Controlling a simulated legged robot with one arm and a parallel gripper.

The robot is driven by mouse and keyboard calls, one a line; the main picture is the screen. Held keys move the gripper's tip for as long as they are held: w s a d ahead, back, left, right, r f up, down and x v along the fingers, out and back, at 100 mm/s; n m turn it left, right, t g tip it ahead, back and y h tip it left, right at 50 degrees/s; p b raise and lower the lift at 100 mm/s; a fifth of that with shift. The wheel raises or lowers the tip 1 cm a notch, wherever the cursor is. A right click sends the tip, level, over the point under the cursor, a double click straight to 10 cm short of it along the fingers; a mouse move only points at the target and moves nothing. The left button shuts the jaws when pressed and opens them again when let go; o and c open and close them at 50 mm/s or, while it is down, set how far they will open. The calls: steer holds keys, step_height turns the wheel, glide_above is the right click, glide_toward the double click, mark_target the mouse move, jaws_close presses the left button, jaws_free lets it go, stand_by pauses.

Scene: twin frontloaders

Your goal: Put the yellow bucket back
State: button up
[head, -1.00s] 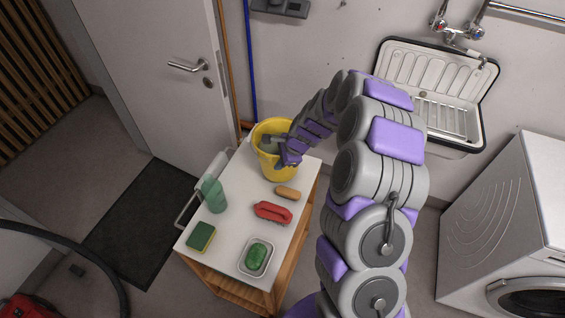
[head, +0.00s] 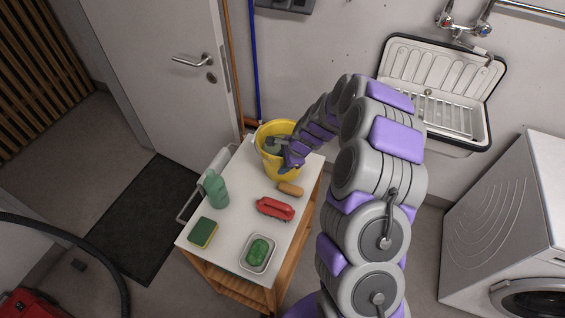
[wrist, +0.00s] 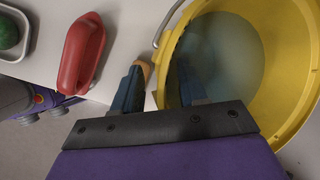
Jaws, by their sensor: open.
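The yellow bucket (head: 282,167) stands upright at the back end of the white cart top in the head view. In the wrist view the bucket (wrist: 300,65) fills the right side, with cloudy liquid or a pale bottom inside. My gripper (wrist: 161,85) is open at the bucket's near-side rim. One finger is outside the wall, and the other appears to be over or inside the bucket. Contact cannot be told.
The cart top (head: 240,190) also holds a green bottle (head: 216,190), a sponge (head: 203,232), a red brush (head: 275,208), a tan brush (head: 290,189) and a dish with green soap (head: 258,253). A sink (head: 440,90) and washing machine (head: 510,220) are to the right.

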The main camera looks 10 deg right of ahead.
steer(key=shift+r, duration=0.1)
steer(key=p+v, duration=0.3)
steer(key=v, duration=0.9)
steer(key=s+a+r+n+g, duration=0.1)
steer(key=s+a+r+n, duration=0.3)
steer(key=s+r, duration=0.2)
steer(key=s+r+n+g+h, duration=0.1)
steer(key=s+r+n, duration=0.2)
steer(key=s, duration=0.8)
steer(key=s+d+r+n+g+h, duration=0.1)
steer(key=s+r+n, duration=0.2)
steer(key=s+n, duration=0.3)
steer(key=s+r+n+g+h, duration=0.1)
steer(key=s+r+n+h, duration=0.1)
steer(key=s, duration=1.5)
steer(key=r+n, duration=0.1)
steer(key=n, duration=0.1)
steer(key=shift+d+n+g, duration=0.3)
steer(key=shift+n+g, duration=0.1)
steer(key=shift+w+r, duration=0.1)
